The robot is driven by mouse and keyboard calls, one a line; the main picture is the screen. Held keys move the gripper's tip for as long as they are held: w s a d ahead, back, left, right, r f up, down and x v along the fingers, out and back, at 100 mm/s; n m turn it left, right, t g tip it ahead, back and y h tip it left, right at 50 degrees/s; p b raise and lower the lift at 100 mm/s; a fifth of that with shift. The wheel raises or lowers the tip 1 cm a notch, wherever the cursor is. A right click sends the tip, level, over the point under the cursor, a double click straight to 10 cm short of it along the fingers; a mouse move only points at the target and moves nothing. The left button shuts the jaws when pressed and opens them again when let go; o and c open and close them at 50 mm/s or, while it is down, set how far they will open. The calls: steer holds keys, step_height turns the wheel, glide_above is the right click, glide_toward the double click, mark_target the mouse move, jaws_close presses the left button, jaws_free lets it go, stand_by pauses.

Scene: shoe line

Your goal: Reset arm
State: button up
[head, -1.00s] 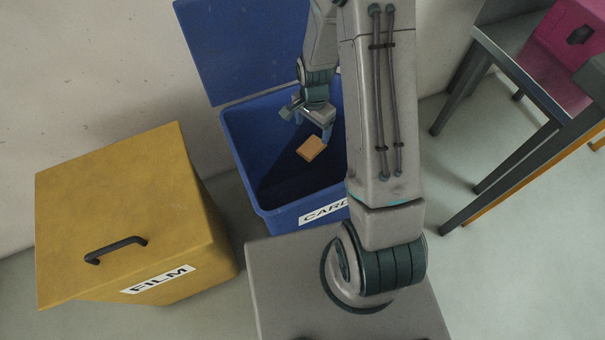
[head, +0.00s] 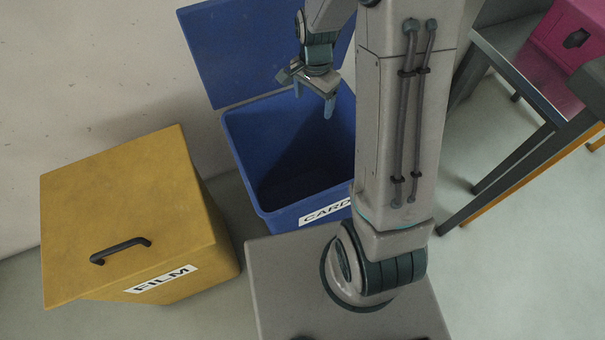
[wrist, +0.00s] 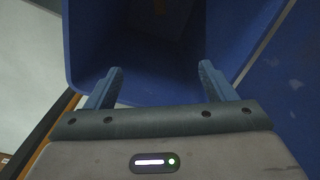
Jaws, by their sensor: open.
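My gripper (head: 314,98) is open and empty above the blue bin marked CARD (head: 242,140), near the bin's back edge. In the wrist view my gripper's two fingers (wrist: 160,85) stand wide apart with nothing between them. The blue bin (wrist: 85,40) lies beyond the fingertips there, with its inside dark. The bin's lid (head: 240,50) stands open against the wall. No piece shows inside the bin in the head view; its floor is in deep shadow.
A yellow bin marked FILM (head: 125,210), with its lid shut and a black handle (head: 120,250), stands to the left. A grey table (head: 510,60) with a pink box (head: 575,35) stands at the right. The floor between bin and table is partly clear.

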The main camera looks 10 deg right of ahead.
steer(key=shift+r, duration=0.65)
steer(key=s+r+n+t+p, duration=0.1)
steer(key=s+r+n+p, duration=0.4)
steer(key=s+r, duration=0.3)
steer(key=s+r+n+t+p, duration=0.1)
steer(key=s+r+n+p, duration=0.5)
steer(key=r, duration=1)
steer(key=s, duration=0.2)
steer(key=shift+s+r+t, duration=0.4)
